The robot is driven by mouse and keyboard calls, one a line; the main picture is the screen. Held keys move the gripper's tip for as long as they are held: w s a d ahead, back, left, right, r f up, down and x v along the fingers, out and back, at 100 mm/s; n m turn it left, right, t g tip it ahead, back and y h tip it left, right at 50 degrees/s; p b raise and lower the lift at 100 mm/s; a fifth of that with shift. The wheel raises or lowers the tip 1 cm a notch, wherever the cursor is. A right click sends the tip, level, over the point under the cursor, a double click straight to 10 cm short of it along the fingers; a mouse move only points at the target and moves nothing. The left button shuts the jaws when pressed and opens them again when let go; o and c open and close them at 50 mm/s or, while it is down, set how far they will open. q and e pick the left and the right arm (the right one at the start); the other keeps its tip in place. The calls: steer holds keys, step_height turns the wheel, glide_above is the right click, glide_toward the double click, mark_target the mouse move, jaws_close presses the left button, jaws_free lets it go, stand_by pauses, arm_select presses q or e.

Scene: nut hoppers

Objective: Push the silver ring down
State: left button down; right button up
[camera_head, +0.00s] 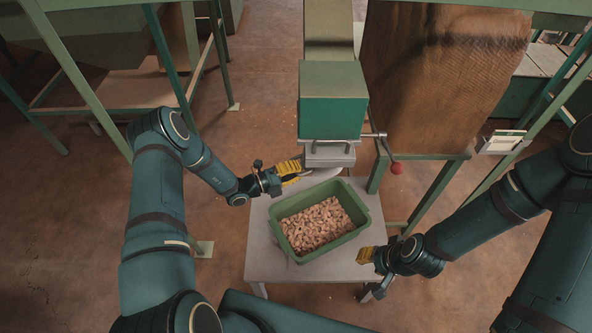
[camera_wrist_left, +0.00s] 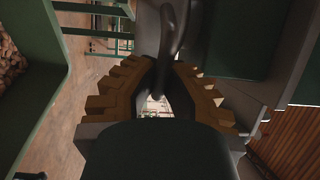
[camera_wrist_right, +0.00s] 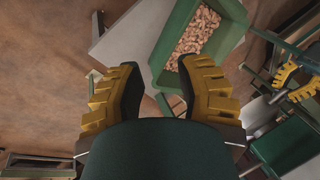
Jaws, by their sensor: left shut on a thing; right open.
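The silver ring (camera_head: 329,146) is a looped metal handle at the front of the metal outlet under the green hopper box. My left gripper (camera_head: 300,171) is at the left side of this outlet, above the bin's far edge. In the left wrist view its yellow-backed fingers (camera_wrist_left: 157,90) are shut on a dark, shaded curved bar (camera_wrist_left: 173,35), which looks like part of the ring. The contact is hidden in the head view. My right gripper (camera_head: 366,254) is open and empty beside the table's right edge; its spread fingers also show in the right wrist view (camera_wrist_right: 157,88).
A green bin (camera_head: 362,229) full of nuts stands on a small pale table (camera_head: 262,245) below the outlet. A rod with a red knob (camera_head: 397,168) sticks out right of the hopper box (camera_head: 333,110).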

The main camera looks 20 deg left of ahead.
arm_select(q)
step_height(320, 180, down, 7)
steer(key=b, duration=0.5)
steer(key=shift+f, duration=0.2)
steer(key=shift+s+f, duration=0.1)
steer(key=c, duration=1)
jaws_free()
steer(key=v, duration=1.2)
steer(key=shift+a, duration=0.1)
